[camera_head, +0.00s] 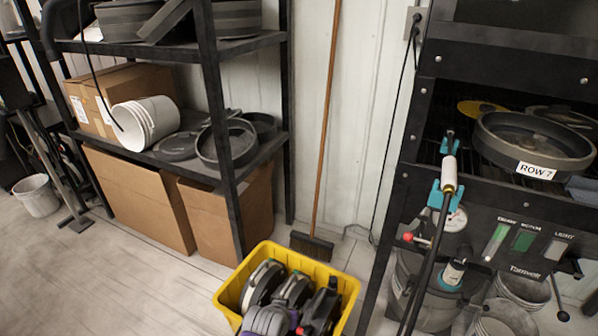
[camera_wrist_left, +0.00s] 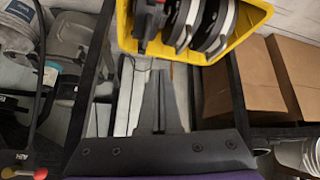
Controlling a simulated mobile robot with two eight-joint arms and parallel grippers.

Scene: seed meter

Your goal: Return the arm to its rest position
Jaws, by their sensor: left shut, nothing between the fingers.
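My left gripper (camera_wrist_left: 155,100) shows in the left wrist view as dark fingers closed together in the middle, above a dark mount with purple at the bottom edge. Nothing is between the fingers. A yellow crate (camera_wrist_left: 235,45) is at the top of that view, beyond the fingertips, with dark and white disc-shaped units (camera_wrist_left: 185,22) inside. In the head view the yellow crate (camera_head: 349,283) stands on the floor at bottom centre. A purple-grey part (camera_head: 268,322) shows at its near side; I cannot tell whether it is mine. My right gripper is not in view.
A black shelf (camera_head: 262,165) with pans, a white bucket (camera_head: 146,123) and cardboard boxes (camera_head: 140,200) stands left. A black test stand (camera_head: 400,200) with a pan labelled ROW 7 (camera_head: 520,145) stands right. A broom (camera_head: 312,243) leans between them.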

